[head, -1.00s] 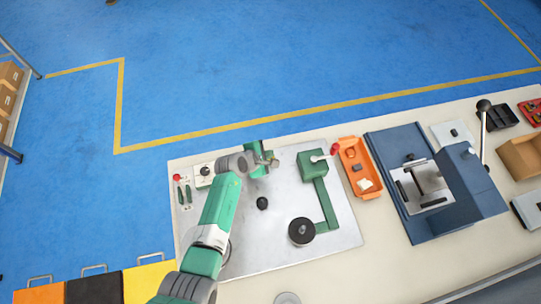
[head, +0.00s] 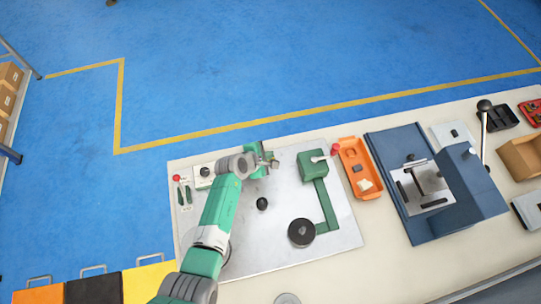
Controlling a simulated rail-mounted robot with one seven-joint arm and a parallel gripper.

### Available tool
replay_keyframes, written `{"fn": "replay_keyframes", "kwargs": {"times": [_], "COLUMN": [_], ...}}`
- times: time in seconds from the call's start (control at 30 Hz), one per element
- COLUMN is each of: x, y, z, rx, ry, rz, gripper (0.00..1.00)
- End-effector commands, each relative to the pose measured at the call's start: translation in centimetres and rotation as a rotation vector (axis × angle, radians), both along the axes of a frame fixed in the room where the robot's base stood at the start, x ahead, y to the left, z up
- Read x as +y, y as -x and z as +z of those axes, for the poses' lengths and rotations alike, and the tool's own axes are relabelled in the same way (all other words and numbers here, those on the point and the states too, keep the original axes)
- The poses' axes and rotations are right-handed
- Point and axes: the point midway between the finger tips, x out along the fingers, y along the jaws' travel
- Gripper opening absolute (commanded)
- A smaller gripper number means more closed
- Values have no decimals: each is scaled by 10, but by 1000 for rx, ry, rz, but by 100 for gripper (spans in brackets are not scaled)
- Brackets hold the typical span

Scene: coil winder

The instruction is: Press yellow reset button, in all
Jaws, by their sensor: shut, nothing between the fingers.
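I cannot make out a yellow reset button in the head view; it may be hidden or too small to tell. The coil winder's pale metal plate (head: 275,235) lies on the bench. It carries a green block with an arm (head: 313,166), a black round spool (head: 301,232) and a small black knob (head: 262,204). A small white control box (head: 203,177) with a dark knob is at the plate's far left corner. My green arm reaches over the plate's left part. My gripper (head: 271,160) is shut and empty over the far edge, right of the control box.
An orange tray (head: 352,178) with small parts and a blue press (head: 470,195) with an upright lever stand to the right.

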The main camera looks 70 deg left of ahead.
Motion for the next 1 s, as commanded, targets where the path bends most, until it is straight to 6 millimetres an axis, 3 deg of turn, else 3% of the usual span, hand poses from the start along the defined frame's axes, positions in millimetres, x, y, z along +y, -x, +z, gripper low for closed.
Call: {"fn": "replay_keyframes", "kwargs": {"times": [0.23, 0.67, 1.0], "x": [0, 0, -1], "y": [1, 0, 0], "z": [16, 20, 54], "rx": [1, 0, 0], "ry": [1, 0, 1], "rz": [0, 0, -1], "gripper": [0, 0, 0]}}
